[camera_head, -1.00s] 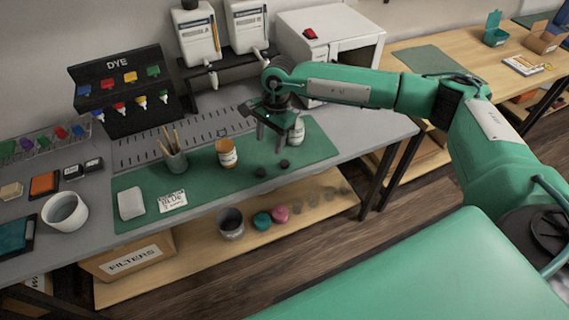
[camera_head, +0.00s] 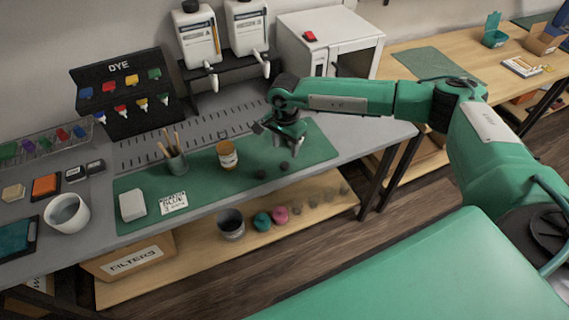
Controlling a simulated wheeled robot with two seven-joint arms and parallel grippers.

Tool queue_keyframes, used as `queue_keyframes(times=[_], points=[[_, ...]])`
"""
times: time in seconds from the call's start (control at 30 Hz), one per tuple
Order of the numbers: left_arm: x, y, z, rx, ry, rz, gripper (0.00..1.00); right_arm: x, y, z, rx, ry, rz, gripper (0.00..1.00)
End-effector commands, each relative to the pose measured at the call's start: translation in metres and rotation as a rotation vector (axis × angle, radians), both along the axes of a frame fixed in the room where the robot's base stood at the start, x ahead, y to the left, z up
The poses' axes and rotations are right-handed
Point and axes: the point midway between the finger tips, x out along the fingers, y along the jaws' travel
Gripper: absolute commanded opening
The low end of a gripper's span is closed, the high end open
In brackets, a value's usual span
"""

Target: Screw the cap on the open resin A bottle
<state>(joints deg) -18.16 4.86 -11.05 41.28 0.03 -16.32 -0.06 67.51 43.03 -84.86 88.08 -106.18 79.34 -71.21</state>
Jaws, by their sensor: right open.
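A small bottle with a white label and an amber-brown top (camera_head: 227,155) stands upright on the green mat (camera_head: 205,172). Its label is too small to read. Two small dark round pieces, which look like caps, lie on the mat: one (camera_head: 262,174) nearer the labelled bottle and one (camera_head: 285,166) further right. My right gripper (camera_head: 290,145) is open and low over the right part of the mat, just behind the right cap. It covers the spot of a second small white-labelled bottle. I cannot tell whether it touches anything. My left gripper is out of view.
A cup with brushes (camera_head: 176,162) stands left of the bottle. A white block (camera_head: 132,205) and a label card (camera_head: 173,201) lie at the mat's front left. A dye rack (camera_head: 120,90) and two white dispensers (camera_head: 198,45) stand behind. The mat's middle front is clear.

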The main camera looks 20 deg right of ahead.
Motion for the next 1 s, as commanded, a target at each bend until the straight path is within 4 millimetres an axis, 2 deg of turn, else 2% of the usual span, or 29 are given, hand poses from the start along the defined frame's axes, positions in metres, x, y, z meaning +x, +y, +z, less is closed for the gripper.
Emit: queue_keyframes(times=[0.1,0.2,0.53,0.63,0.67,0.77,0.9,1.0], points=[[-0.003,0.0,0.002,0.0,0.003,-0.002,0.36,0.0,0.001,-0.015,0.0,0.001,0.0,0.52],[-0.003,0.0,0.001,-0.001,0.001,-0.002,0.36,0.0,0.001,-0.022,0.001,0.0,0.0,0.52],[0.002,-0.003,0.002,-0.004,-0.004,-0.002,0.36,0.0,0.001,-0.024,0.001,0.0,0.0,0.52],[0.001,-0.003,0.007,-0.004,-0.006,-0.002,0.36,0.0,0.0,-0.031,0.0,0.001,-0.001,0.52],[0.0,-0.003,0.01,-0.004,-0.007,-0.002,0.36,0.0,0.001,-0.035,0.0,0.001,0.0,0.52],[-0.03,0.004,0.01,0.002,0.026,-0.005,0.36,0.0,0.001,-0.051,0.0,0.002,0.001,0.52],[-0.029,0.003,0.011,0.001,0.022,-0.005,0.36,0.001,0.001,-0.07,0.0,0.001,-0.001,0.52],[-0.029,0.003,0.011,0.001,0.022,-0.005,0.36,0.001,0.001,-0.074,0.002,-0.001,0.0,0.52]])
